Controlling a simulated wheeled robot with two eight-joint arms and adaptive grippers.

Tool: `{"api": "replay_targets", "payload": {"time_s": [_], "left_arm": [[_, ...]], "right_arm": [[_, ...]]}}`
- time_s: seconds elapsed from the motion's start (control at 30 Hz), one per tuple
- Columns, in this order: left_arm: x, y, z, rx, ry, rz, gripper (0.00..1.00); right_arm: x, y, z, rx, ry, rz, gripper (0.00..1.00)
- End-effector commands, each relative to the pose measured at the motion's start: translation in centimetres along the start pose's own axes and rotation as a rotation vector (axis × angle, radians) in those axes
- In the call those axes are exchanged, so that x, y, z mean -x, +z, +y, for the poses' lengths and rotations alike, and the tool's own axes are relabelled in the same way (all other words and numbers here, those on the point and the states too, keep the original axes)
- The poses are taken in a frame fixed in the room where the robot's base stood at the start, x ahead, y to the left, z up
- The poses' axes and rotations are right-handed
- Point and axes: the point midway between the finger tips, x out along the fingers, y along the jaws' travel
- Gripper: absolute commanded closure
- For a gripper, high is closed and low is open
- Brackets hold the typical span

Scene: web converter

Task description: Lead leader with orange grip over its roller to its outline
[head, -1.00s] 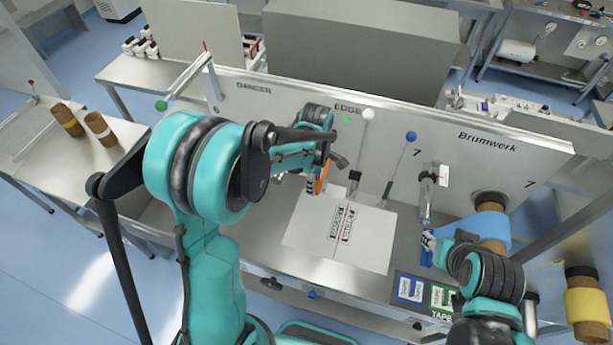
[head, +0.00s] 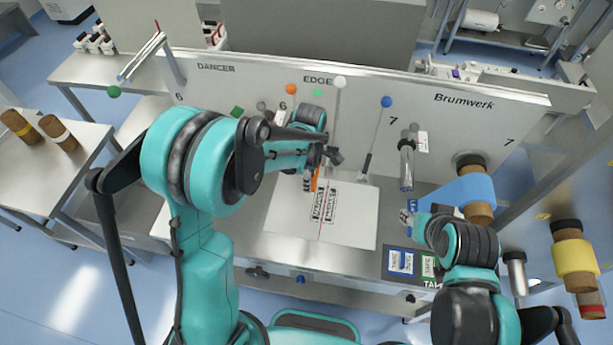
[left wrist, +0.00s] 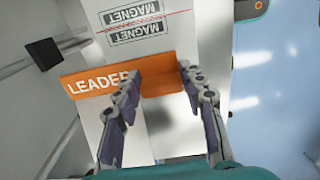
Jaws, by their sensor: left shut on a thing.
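The leader's orange grip (head: 314,181) shows as a narrow orange piece at the back edge of the white sheet in the head view. In the left wrist view it is an orange band (left wrist: 90,84) marked LEADER. My left gripper (left wrist: 158,84) is shut on this band, one finger on each side of its right part. In the head view my left gripper (head: 322,160) is partly hidden by its own arm. My right gripper (head: 414,214) is beside the blue web, its fingers too small to read. I cannot tell which outline or roller belongs to the leader.
A white sheet (head: 358,222) with MAGNET outlines lies on the steel table. Behind it stands the panel (head: 440,120), with white and blue knobbed levers and a metal roller (head: 407,165). The blue web (head: 462,190) and tape tray (head: 388,262) are at right.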

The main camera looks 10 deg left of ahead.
Motion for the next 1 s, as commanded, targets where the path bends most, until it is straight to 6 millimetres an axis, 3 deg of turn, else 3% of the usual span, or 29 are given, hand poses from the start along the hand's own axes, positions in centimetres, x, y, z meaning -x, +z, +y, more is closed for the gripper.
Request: {"api": "replay_targets", "payload": {"time_s": [0.03,1.0], "left_arm": [[-1.0,0.1,0.0,-0.001,0.000,0.000,0.91],[-11.0,1.7,0.0,-0.001,0.000,0.000,0.91]], "right_arm": [[-0.8,0.5,0.0,0.000,0.000,0.000,0.60],[-8.2,5.8,0.0,0.000,0.000,0.000,0.60]]}}
